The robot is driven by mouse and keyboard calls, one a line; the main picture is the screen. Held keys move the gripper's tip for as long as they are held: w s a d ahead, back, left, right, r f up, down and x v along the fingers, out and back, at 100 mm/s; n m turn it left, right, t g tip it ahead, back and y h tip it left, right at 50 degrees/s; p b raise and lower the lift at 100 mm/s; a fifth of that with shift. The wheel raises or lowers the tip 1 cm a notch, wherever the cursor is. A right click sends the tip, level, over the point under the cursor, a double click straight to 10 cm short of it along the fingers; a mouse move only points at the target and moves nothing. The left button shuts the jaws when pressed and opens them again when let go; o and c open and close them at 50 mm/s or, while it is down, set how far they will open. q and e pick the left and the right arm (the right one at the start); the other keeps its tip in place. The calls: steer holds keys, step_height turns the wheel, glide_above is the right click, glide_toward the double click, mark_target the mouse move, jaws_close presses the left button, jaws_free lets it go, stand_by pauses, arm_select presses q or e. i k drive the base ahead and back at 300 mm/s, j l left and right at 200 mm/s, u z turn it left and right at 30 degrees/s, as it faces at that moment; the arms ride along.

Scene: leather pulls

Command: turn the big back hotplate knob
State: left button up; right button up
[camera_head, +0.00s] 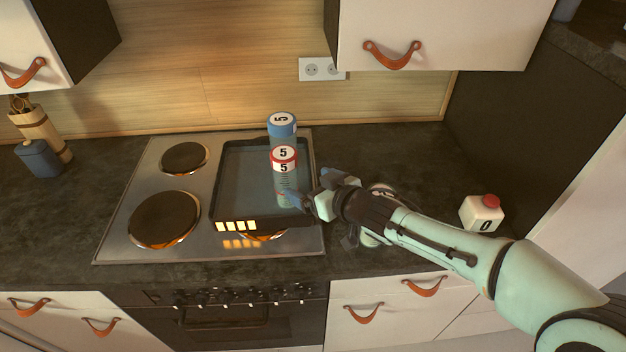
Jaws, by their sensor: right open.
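A row of several small knobs (229,297) runs along the oven's front panel below the cooktop (118,240). Which knob belongs to the big back hotplate cannot be told, as any markings are too small to read. A dark tray (240,165) covers the right-hand hotplates. The big front left hotplate (163,219) and the smaller back left one (185,158) are uncovered. My right gripper (297,201) is open at the tray's right side, above and behind the knob panel, apart from the knobs. My left gripper is out of view.
A blue-capped shaker (282,124) and a red-capped one (284,158), both marked 5, stand at the tray. Orange leather pulls (363,313) stick out from the drawers. Space before the knobs looks clear.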

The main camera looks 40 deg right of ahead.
mark_target(276, 295)
steer(key=k, duration=1)
